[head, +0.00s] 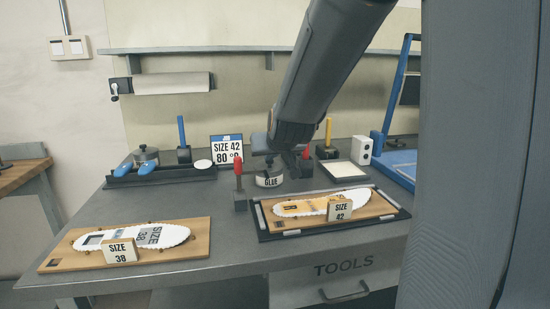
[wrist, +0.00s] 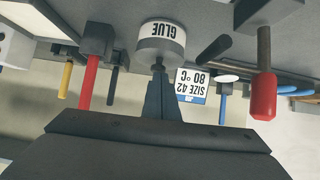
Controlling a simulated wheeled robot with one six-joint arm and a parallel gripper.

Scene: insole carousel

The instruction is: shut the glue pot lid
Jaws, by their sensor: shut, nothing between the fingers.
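In the wrist view, which is upside down, the glue pot (wrist: 162,30) carries a GLUE label. A grey lid (wrist: 165,53) with a small dark knob (wrist: 157,67) shows on its top; whether it is fully seated I cannot tell. My gripper (wrist: 158,77) is shut and empty, its tips right at the knob; I cannot tell whether they touch it. In the head view my gripper (head: 270,158) is over the pot and hides its top.
Red-handled clamps stand left (head: 239,172) and right (head: 306,157) of the pot. The size 42 tray (head: 274,233) is to the right, the size 38 board (head: 190,246) front left. A size sign (head: 226,149) stands behind.

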